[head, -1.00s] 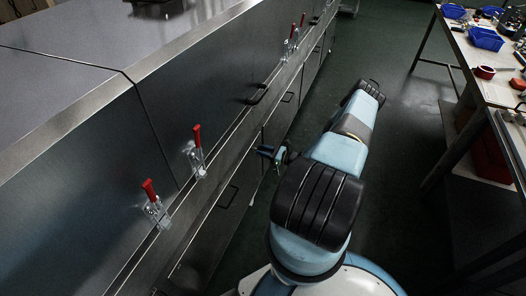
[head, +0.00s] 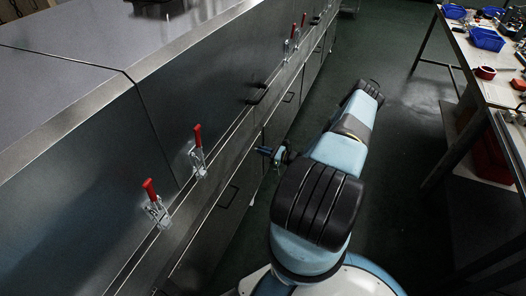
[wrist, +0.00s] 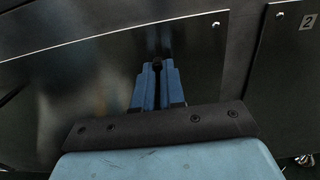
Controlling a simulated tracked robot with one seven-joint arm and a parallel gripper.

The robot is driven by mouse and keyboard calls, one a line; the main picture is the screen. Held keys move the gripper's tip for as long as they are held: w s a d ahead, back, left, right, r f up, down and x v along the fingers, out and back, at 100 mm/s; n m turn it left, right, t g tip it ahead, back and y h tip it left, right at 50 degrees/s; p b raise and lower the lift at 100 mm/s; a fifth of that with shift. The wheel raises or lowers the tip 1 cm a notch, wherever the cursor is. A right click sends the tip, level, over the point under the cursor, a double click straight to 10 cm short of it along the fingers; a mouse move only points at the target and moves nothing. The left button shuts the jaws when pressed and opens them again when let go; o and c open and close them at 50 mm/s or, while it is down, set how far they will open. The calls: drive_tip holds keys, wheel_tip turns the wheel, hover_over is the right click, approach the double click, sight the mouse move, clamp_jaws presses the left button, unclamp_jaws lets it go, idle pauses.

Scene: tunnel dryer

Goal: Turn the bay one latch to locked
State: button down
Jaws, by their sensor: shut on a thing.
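In the wrist view, the two blue fingers of my gripper (wrist: 158,72) are closed together on a small dark knob (wrist: 157,57), which I take to be the bay one latch. Only the knob's end shows; the fingers hide the rest, and its turn position cannot be read. Behind it is a shiny metal panel (wrist: 205,60). In the head view, my gripper (head: 262,150) is small, beside the lower front of the steel dryer, and the latch cannot be made out.
Red-handled clamps (head: 198,150) and dark pull handles (head: 257,94) stick out along the dryer front. A workbench with blue bins (head: 487,39) stands at right. Green floor (head: 345,50) lies open between.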

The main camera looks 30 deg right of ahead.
drive_tip(key=shift+d+m, duration=0.15)
drive_tip(key=shift+m, duration=0.25)
drive_tip(key=m, duration=0.3)
drive_tip(key=shift+w+d+m, duration=0.1)
drive_tip(key=shift+w+m, duration=0.05)
drive_tip(key=shift+m, duration=0.25)
drive_tip(key=m, duration=0.4)
drive_tip(key=shift+d+m, duration=0.1)
drive_tip(key=shift+m, duration=0.2)
drive_tip(key=m, duration=0.4)
drive_tip(key=shift+f, duration=0.1)
drive_tip(key=m, duration=0.4)
drive_tip(key=shift+f+m, duration=0.15)
drive_tip(key=shift+m, duration=0.15)
drive_tip(key=c, duration=1.2)
unclamp_jaws()
